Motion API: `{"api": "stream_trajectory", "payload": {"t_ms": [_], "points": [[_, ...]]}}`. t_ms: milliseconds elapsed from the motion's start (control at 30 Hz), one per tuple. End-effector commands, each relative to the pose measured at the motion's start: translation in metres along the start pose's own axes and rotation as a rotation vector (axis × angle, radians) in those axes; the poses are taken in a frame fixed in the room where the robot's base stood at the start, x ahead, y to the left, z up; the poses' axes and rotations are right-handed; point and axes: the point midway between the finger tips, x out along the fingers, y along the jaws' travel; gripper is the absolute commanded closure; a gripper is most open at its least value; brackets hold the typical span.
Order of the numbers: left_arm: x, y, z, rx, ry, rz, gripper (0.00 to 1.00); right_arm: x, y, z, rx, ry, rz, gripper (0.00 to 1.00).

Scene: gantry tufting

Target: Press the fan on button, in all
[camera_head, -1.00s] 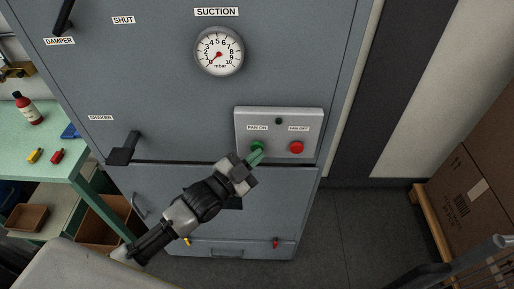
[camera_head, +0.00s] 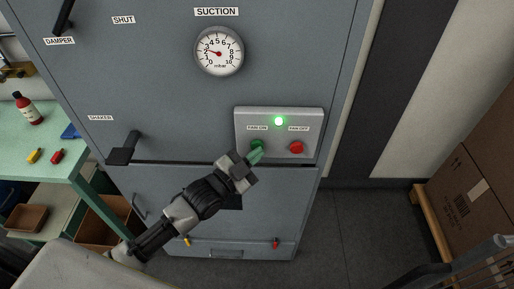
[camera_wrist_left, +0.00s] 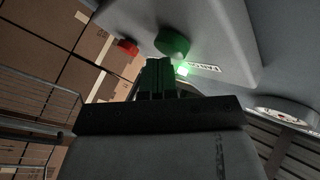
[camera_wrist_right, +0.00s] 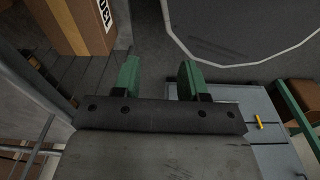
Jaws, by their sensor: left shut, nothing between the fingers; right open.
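The control box (camera_head: 243,117) on the grey cabinet carries a green FAN ON button (camera_head: 258,143) and a red FAN OFF button (camera_head: 296,147). The lamp (camera_head: 279,121) above them glows green. My left gripper (camera_head: 255,157) is shut and empty, its green fingertips at the FAN ON button and partly covering it. In the left wrist view, the green button (camera_wrist_left: 172,42) is just beyond the fingertips (camera_wrist_left: 158,64); I cannot tell whether they touch. The red button (camera_wrist_left: 127,47) is farther left. My right gripper (camera_wrist_right: 158,80) is open and empty, seen in its wrist view.
The suction gauge (camera_head: 219,51) needle points near 2. A lever handle (camera_head: 124,148) sticks out of the cabinet at left. A green bench (camera_head: 60,175) holds a bottle (camera_head: 28,110). Cardboard boxes (camera_head: 470,175) stand at right; the floor between is clear.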

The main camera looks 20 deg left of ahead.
Motion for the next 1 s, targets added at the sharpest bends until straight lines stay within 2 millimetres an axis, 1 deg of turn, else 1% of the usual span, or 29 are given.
{"api": "stream_trajectory", "payload": {"t_ms": [333, 733, 1000], "points": [[-0.011, 0.008, -0.009, -0.001, -0.001, 0.000, 1.00, -0.010, 0.000, -0.001, 0.000, 0.000, 0.000, 0.57], [-0.014, 0.010, -0.011, -0.001, 0.000, 0.000, 1.00, -0.011, 0.001, -0.001, -0.001, -0.001, 0.001, 0.57], [-0.032, 0.023, -0.025, -0.003, -0.002, 0.001, 1.00, -0.024, 0.002, -0.002, -0.001, -0.001, 0.002, 0.57]]}}
